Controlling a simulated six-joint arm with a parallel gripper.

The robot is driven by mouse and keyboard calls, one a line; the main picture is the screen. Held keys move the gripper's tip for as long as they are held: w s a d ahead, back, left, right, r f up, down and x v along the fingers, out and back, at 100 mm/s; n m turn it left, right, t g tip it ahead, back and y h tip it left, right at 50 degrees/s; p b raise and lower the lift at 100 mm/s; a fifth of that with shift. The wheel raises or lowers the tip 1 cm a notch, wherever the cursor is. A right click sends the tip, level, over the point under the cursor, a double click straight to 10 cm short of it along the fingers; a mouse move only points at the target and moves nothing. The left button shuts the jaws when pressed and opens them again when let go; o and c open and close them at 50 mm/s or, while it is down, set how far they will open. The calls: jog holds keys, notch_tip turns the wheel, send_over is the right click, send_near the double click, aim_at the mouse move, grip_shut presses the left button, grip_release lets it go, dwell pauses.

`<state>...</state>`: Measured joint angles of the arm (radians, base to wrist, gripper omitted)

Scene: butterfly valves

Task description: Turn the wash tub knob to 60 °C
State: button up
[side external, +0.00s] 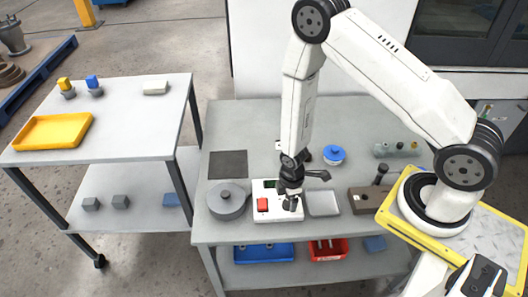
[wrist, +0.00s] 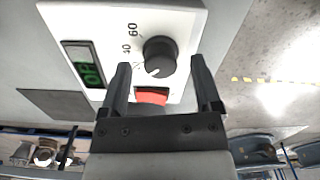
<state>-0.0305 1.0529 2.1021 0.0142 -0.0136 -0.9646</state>
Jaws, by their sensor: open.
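A white control box (wrist: 110,20) carries a round black knob (wrist: 160,56), a green-lit display (wrist: 85,64) and a red switch (wrist: 152,96). The marks 60 and 40 stand left of the knob in the wrist view. The knob's white pointer line points down-left in that view, past the 40 mark and away from 60. My gripper (wrist: 160,66) is open, with one finger on each side of the knob; I see gaps and no contact. In the side view, my gripper (side external: 291,203) is over the box (side external: 270,216) and hides most of the knob; the red switch (side external: 262,204) shows.
A grey lidded round pot (side external: 228,201) stands left of the box and a pale tray (side external: 322,203) right of it. A brown block with a lever (side external: 368,203) is further right. A blue-lidded pot (side external: 334,154) stands behind.

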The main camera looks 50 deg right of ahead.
jog(key=shift+f, duration=0.35)
grip_shut()
